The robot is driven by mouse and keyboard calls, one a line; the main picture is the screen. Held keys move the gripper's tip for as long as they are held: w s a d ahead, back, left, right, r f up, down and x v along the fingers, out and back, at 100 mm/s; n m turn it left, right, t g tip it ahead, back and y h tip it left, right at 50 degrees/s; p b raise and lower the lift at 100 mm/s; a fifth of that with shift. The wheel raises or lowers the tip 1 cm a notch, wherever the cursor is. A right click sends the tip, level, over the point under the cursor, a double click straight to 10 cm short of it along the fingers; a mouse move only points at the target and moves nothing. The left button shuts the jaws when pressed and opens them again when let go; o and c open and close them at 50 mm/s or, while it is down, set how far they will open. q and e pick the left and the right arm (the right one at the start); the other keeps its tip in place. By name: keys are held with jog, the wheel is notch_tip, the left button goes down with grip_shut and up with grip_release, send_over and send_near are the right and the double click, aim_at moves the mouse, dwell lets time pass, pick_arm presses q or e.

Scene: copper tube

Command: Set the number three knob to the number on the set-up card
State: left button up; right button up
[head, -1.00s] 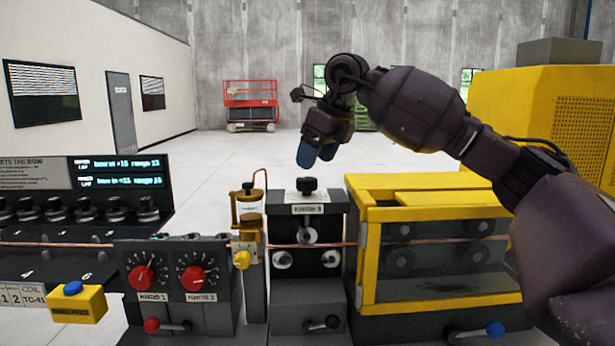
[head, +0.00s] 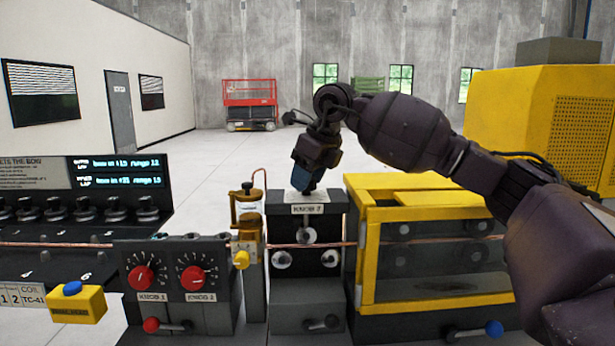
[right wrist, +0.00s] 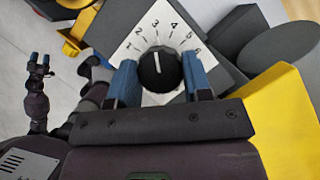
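The number three knob shows in the right wrist view as a round black knob (right wrist: 160,70) on a white dial numbered 1 to 6. Its white pointer line points up, about at the 3. In the head view, the KNOB 3 label (head: 308,209) is on the dark block below my right gripper (head: 307,188). That gripper points down, and its blue fingers stand apart, one on each side of the knob; contact is unclear. My left gripper (right wrist: 40,61) shows small in the right wrist view, its blue tips apart and empty. No set-up card is readable.
Red KNOB 1 (head: 141,278) and KNOB 2 (head: 193,278) are on a grey box to the left. A copper tube (head: 60,245) runs through the machines. A yellow-framed guard (head: 430,197) stands close on the right. A yellow box with a blue button (head: 77,304) is front left.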

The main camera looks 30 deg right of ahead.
jog(key=shift+c, duration=1.1)
jog(key=shift+n, duration=0.3)
jog(key=n+p, duration=0.1)
jog(key=n, duration=0.1)
jog(key=n+y+p, duration=0.1)
jog(key=n, duration=0.1)
jog(key=shift+d+r+g+y, duration=0.1)
jog(key=shift+r+g+y, duration=0.05)
jog(key=shift+g+y, duration=0.2)
jog(key=n, duration=0.2)
jog(key=n+g+p, duration=0.1)
jog(key=n, duration=0.1)
jog(key=shift+w+g+y, duration=0.1)
jog(key=shift+g+y, duration=0.15)
jog(key=shift+y, duration=0.1)
jog(key=shift+n+p, duration=0.4)
jog(key=shift+n, duration=0.3)
jog(key=shift+n+g, duration=0.3)
jog(key=shift+n, duration=0.1)
jog(key=o, duration=0.9)
